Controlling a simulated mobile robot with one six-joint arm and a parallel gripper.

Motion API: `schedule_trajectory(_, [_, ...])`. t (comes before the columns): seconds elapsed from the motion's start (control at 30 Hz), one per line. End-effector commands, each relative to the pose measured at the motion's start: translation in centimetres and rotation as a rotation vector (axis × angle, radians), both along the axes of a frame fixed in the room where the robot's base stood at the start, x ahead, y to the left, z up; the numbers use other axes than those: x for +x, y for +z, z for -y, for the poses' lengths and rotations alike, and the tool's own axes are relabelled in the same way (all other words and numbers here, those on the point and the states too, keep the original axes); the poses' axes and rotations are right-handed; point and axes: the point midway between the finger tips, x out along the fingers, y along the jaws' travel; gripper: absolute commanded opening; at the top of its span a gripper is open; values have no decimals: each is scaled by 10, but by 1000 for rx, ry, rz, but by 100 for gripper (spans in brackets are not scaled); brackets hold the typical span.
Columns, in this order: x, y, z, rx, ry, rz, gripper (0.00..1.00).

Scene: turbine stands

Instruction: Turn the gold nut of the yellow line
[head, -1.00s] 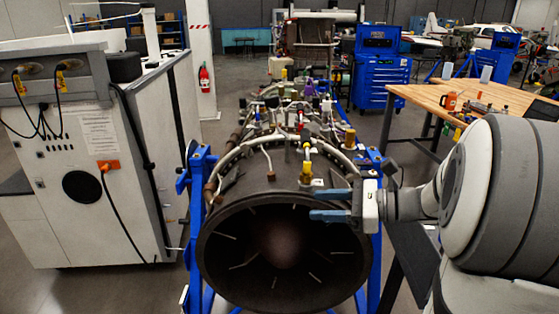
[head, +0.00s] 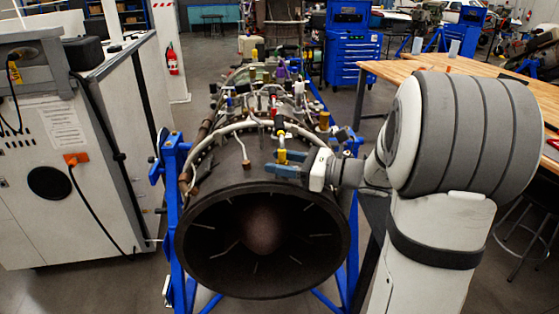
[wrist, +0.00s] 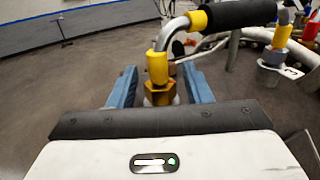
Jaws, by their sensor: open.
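The gold nut (wrist: 159,94) of the yellow line shows in the wrist view, at the foot of a yellow-sleeved metal elbow (wrist: 158,68). My gripper (wrist: 162,86) is open, with one blue finger on each side of the nut and a gap on both sides. In the head view my gripper (head: 282,166) reaches from the right over the turbine's upper front rim. The yellow line's fitting (head: 281,154) stands at its fingers there. The nut is small and partly hidden by the fingers in that view.
The dark turbine (head: 263,240) sits in a blue stand (head: 171,200). Other pipes and fittings crowd its top behind the nut. A second yellow-and-orange fitting (wrist: 278,42) stands to the right in the wrist view. A white cabinet (head: 70,170) is at left, a wooden table (head: 440,85) at right.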

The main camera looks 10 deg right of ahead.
Motion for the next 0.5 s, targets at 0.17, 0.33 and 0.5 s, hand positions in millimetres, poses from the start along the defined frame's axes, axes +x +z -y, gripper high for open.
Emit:
schedule_trajectory(0.17, [0, 0, 0, 0, 1, 0, 43])
schedule_trajectory(0.33, [0, 0, 0, 0, 1, 0, 29])
schedule_trajectory(0.5, [0, 0, -1, 0, 2, 0, 15])
